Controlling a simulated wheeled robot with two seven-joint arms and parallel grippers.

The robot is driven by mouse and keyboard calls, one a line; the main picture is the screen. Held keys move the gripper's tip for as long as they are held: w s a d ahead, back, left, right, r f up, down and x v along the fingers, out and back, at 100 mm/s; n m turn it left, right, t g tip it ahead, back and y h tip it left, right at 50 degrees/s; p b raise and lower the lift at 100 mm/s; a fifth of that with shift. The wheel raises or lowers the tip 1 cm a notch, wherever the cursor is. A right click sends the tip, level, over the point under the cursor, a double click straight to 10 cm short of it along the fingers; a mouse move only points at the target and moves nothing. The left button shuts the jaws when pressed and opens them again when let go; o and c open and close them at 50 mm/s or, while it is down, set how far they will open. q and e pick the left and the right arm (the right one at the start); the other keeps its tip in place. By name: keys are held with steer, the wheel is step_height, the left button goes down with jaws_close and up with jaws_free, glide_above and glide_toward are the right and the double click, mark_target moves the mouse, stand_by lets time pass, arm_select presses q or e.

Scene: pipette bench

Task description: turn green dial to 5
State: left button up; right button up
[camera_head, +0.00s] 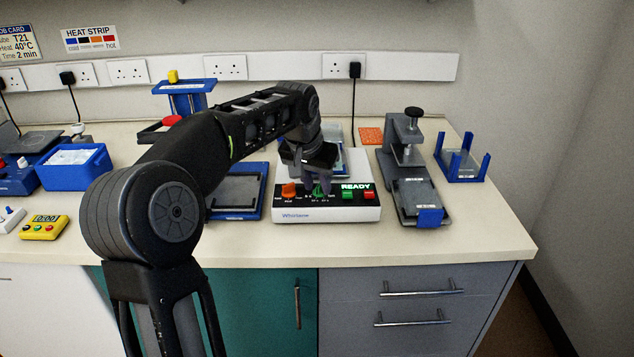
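The green dial (319,192) is on the front panel of a white machine (328,214) marked Whirlane, whose display reads READY. An orange dial (289,190) is to its left; a green button (348,194) and a red button (368,194) are to its right. My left gripper (318,183) comes down from above, right at the green dial, with its fingers on or very near it. The fingers hide part of the dial, so its number setting cannot be read. Whether they grip it is too small to tell. My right gripper is not in view.
A grey press-like device (409,165) stands right of the machine, with a blue rack (462,164) beyond it. A blue-framed tray (237,192) lies to the left. A blue box (75,167) and a yellow timer (44,227) are far left. The bench front edge is clear.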

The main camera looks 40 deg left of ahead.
arm_select(q)
jaws_close()
stand_by(0.3)
stand_by(0.4)
